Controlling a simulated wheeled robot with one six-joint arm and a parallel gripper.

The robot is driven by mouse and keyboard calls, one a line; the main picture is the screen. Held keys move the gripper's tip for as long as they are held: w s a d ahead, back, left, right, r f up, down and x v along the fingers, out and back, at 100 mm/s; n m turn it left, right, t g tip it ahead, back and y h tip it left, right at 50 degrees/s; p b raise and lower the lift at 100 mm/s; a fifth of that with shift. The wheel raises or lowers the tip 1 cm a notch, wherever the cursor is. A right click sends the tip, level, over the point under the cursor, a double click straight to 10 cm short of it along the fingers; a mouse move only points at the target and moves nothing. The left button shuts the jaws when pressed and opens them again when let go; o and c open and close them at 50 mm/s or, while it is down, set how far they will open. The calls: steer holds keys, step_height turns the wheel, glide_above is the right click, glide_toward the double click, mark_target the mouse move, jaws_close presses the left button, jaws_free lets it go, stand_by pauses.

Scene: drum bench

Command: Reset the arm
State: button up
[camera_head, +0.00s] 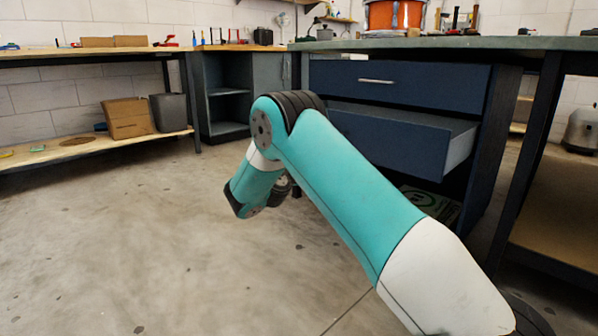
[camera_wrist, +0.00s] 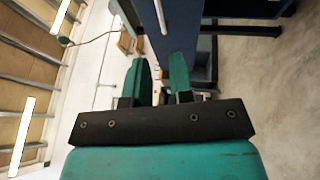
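My arm reaches forward from the lower right in the head view, bent at the elbow, with its wrist end low in front of the blue cabinet (camera_head: 402,80). My gripper's fingers cannot be made out in the head view. In the wrist view my gripper (camera_wrist: 158,64) shows two teal fingers with a clear gap between them and nothing held. The wrist view is turned on its side, with ceiling lights at left and floor at right.
The cabinet's second drawer (camera_head: 391,138) stands pulled out, partly behind my arm. The top drawer is shut. A drum (camera_head: 394,15) stands on the bench above. A cardboard box (camera_head: 128,118) and a grey bin (camera_head: 168,112) sit on the left bench's lower shelf. The floor at left is clear.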

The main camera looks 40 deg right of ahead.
steer(key=shift+s+a, duration=0.2)
steer(key=shift+a, duration=0.1)
stand_by(0.4)
steer(key=s+a+r+m+g+y+p, duration=0.1)
steer(key=s+a+r+y+p, duration=0.35)
steer(key=a, duration=0.35)
steer(key=s+a+r+m+g+y+p, duration=0.1)
steer(key=s+a+r+y+p, duration=0.2)
steer(key=a+y+p, duration=0.3)
steer(key=s+a+r+m+g+y+p, duration=0.1)
steer(key=s+a+r+y+p, duration=0.35)
steer(key=a, duration=0.45)
steer(key=s+a+r+n+g+y+p, duration=0.1)
steer(key=s+a+r+g+y+p, duration=0.25)
steer(key=s, duration=0.55)
steer(key=s+a+r+n+g+y+p, duration=0.1)
steer(key=s+a+r+n+p, duration=0.1)
steer(key=s+a+r, duration=0.35)
steer(key=s+a+r+n+g+y+p, duration=0.1)
steer(key=s+a+r+g+y+p, duration=0.15)
steer(key=s+a, duration=0.65)
steer(key=s+d+r+p, duration=0.1)
steer(key=r+p, duration=1.6)
steer(key=p, duration=0.1)
steer(key=d+r+t+p, duration=0.1)
steer(key=d+r+p, duration=0.1)
steer(key=r+p, duration=1.6)
steer(key=shift+s+d+r, duration=0.15)
steer(key=shift+s+d, duration=0.05)
steer(key=shift+s, duration=0.2)
